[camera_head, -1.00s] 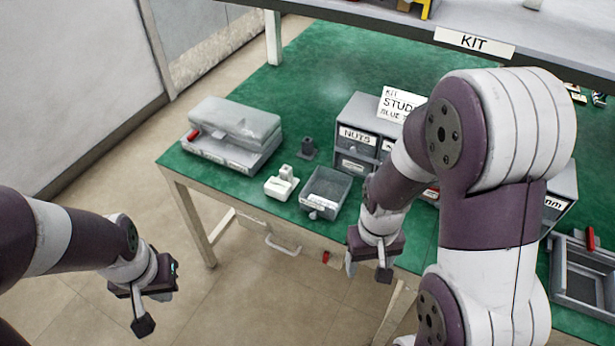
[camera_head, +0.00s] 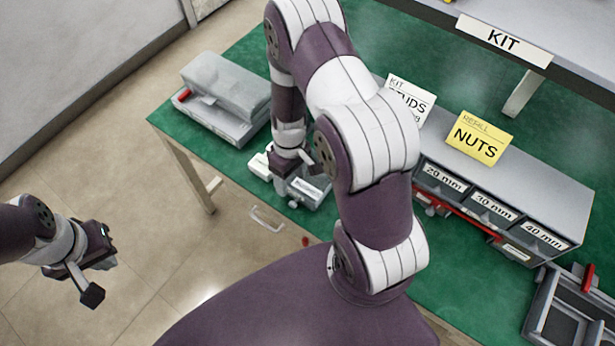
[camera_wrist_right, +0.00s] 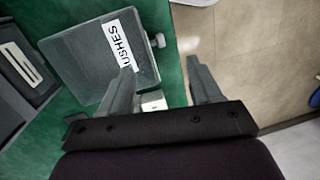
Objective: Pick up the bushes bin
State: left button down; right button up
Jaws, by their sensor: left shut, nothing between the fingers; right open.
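The bushes bin is a small grey open bin (camera_head: 308,191) on the green table near its front edge, partly hidden by my right arm. In the right wrist view the bin (camera_wrist_right: 85,62) shows a white label, its first letter cut off by the view or unclear, reading "USHES", and a small knob on that wall. My right gripper (camera_wrist_right: 160,92) is open, one finger overlapping the bin's near wall in view, the other to its right over the table edge. I cannot tell whether it touches. My left gripper (camera_head: 92,282) is shut and empty, over the floor away from the table.
A white fixture (camera_head: 260,164) stands left of the bin. A grey case (camera_head: 225,95) lies at the table's left end. A drawer rack (camera_head: 500,190) with labelled drawers stands to the right, and a grey tray (camera_head: 565,318) at the lower right. A KIT shelf (camera_head: 570,70) overhangs the back.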

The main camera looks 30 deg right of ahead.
aim_at(293, 196)
jog(key=f, duration=0.5)
jog(key=s+f+p, duration=0.1)
jog(key=f, duration=0.2)
jog(key=shift+s+a, duration=0.1)
jog(key=shift+a, duration=0.05)
jog(key=shift+f, duration=0.25)
grip_shut()
jog(key=shift+r, duration=0.15)
